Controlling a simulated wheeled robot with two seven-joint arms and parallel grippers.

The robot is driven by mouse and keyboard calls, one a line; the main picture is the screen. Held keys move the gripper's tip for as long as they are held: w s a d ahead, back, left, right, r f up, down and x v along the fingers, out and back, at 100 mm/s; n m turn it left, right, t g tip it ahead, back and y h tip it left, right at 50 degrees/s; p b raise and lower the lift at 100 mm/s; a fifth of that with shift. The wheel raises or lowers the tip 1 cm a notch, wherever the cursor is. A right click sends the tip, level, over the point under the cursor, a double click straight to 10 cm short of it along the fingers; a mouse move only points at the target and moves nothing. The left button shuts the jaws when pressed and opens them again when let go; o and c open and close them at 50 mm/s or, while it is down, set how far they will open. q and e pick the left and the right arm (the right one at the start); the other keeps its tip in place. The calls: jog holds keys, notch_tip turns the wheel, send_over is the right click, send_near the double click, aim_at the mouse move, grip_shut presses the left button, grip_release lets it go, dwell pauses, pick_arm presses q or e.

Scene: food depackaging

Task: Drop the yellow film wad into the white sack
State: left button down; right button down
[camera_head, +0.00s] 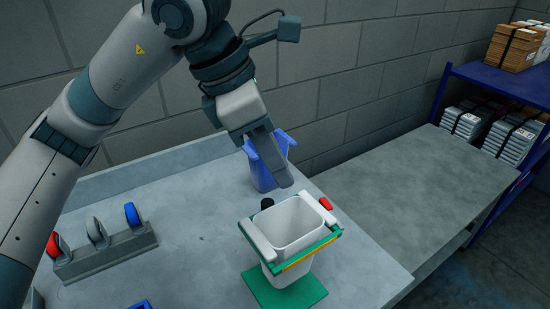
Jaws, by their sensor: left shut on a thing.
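The white sack (292,222) hangs open in a green frame with a yellow strip on its front edge, above a green base plate. Its mouth faces up and its edges fold over the frame. My left gripper (283,181) comes in from the upper left and points down, above and just behind the sack's mouth. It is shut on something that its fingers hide. The yellow film wad does not show anywhere in the open. My right gripper is not in view.
A blue container (262,178) stands behind the sack, partly hidden by my left gripper. A grey rack (108,252) with red, grey and blue rings is at the left. A bare grey bench (425,185) and a blue shelf (505,84) with stacked packs are at the right.

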pick_arm(q)
jog(key=shift+w+f+b, duration=0.1)
jog(key=shift+f+b, duration=0.2)
jog(key=shift+f, duration=0.5)
notch_tip(320, 180, down, 2)
jog(key=shift+f+b, duration=0.2)
jog(key=shift+b, duration=0.25)
notch_tip(320, 180, down, 2)
jog(key=shift+f+b, duration=0.1)
jog(key=shift+b, duration=0.25)
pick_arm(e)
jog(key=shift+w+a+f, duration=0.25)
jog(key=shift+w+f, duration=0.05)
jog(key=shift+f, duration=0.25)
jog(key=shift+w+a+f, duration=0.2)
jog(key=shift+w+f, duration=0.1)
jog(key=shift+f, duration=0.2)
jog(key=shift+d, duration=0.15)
pick_arm(q)
jog(key=c, duration=1.5)
grip_release()
jog(key=shift+c, duration=0.2)
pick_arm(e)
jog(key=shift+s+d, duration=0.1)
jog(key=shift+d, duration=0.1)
pick_arm(q)
jog(key=shift+a, duration=0.1)
